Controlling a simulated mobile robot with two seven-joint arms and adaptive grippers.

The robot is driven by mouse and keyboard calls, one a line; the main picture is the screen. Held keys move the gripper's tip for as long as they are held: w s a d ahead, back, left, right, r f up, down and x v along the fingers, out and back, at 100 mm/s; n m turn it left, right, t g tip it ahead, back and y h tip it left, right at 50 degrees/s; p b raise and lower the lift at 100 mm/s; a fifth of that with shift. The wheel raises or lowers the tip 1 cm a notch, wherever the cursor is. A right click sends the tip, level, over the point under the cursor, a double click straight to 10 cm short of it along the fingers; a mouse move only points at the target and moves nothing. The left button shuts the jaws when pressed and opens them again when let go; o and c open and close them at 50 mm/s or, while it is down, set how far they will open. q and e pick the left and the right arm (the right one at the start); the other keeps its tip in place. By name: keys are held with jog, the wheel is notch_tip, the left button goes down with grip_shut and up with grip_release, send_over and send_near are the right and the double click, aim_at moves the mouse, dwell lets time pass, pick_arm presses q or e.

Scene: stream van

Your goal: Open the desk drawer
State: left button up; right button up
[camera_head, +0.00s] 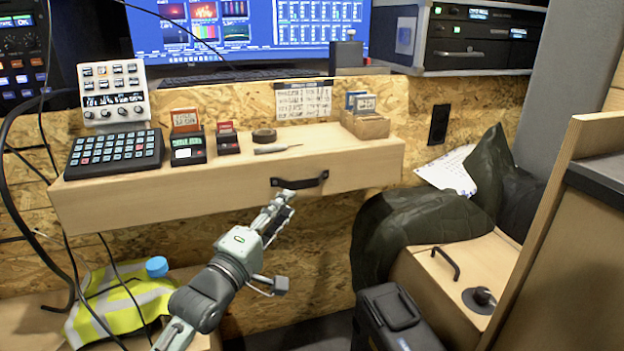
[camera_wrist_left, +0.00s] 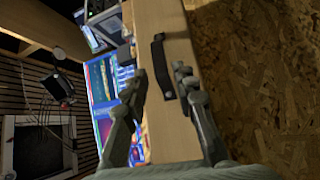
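The pale wooden drawer front (camera_head: 225,192) forms the face of the desk, and no gap shows around it. Its black bar handle (camera_head: 300,180) sits toward the right. My left gripper (camera_head: 283,202) is just below and in front of the handle's left end. In the left wrist view the gripper (camera_wrist_left: 160,78) is open, its two fingers apart on either side of the dark handle (camera_wrist_left: 159,62). The handle lies between the fingertips in that picture; I cannot tell whether they touch it. My right gripper is in neither view.
On the desktop stand a keypad (camera_head: 115,152), a control panel (camera_head: 113,95), small card boxes (camera_head: 188,148) and a tape roll (camera_head: 264,136). A dark jacket (camera_head: 420,225) drapes over the wooden bench at right. A black case (camera_head: 395,320) stands below it.

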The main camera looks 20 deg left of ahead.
pick_arm(q)
jog(key=x, duration=0.7)
jog(key=shift+w, duration=0.1)
grip_shut()
jog(key=shift+d, duration=0.1)
